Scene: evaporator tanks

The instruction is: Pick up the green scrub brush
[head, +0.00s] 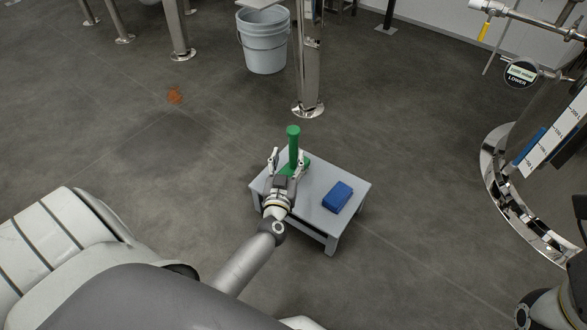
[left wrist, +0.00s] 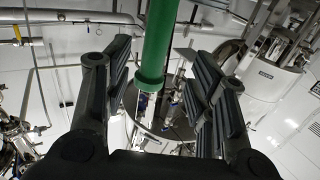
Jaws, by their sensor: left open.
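The green scrub brush (head: 294,150) is on the small grey table (head: 323,217), near its back left, with its handle pointing up. My left gripper (head: 287,158) is open at the brush, with one finger to each side of the green handle in the head view. In the left wrist view the green handle (left wrist: 156,45) comes down from the top between the two dark fingers (left wrist: 160,85) of my left gripper, with gaps to both fingers. The lower part of the brush is partly hidden by the gripper in the head view.
A blue block (head: 337,196) lies on the table to the right of my gripper. A metal post (head: 309,70) stands behind the table, with a grey bucket (head: 264,42) beside it. A round metal stand (head: 497,175) is at the right. The floor around the table is clear.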

